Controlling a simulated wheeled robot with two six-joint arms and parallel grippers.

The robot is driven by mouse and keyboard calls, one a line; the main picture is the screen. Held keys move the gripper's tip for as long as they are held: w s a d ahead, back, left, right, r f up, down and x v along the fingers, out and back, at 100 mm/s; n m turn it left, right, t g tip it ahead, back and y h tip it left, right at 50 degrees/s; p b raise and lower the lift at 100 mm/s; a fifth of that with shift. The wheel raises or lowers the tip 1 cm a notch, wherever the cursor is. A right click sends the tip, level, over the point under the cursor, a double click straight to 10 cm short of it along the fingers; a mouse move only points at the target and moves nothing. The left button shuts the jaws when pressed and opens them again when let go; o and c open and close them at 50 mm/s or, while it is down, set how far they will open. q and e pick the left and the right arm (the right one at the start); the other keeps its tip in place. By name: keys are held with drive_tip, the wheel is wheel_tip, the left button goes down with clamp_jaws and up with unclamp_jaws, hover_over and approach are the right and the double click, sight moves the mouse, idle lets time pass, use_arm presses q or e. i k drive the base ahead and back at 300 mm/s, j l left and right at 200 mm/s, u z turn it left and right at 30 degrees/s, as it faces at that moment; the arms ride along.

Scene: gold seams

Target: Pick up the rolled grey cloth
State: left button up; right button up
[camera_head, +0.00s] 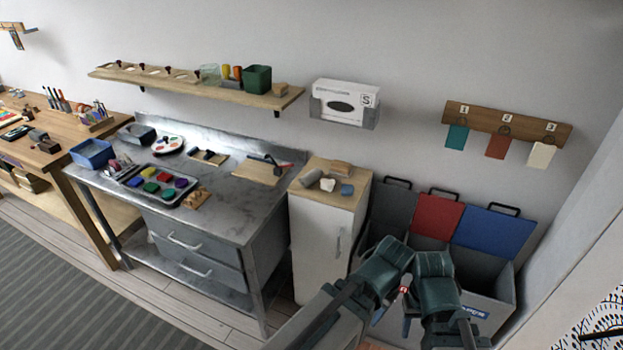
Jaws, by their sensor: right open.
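The rolled grey cloth (311,177) appears as a small grey roll lying on the wooden top of the narrow white cabinet (318,240), at its left side. A white crumpled piece (328,185) and a small blue-grey block (347,190) lie to its right, and a tan block (341,167) lies behind.
Bins with grey, red (436,215) and blue (494,232) lids stand right of the cabinet. A metal workbench (228,200) with trays and tools stands to its left. A glove box (343,103) hangs on the wall above. Grey floor matting (70,290) is clear at lower left.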

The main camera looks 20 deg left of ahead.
sight(312, 177)
drive_tip(key=j+z, duration=0.15)
drive_tip(key=j, duration=0.5)
drive_tip(key=j+z, duration=0.2)
drive_tip(key=j, duration=0.5)
drive_tip(key=k+j+z, duration=0.15)
drive_tip(key=j, duration=0.5)
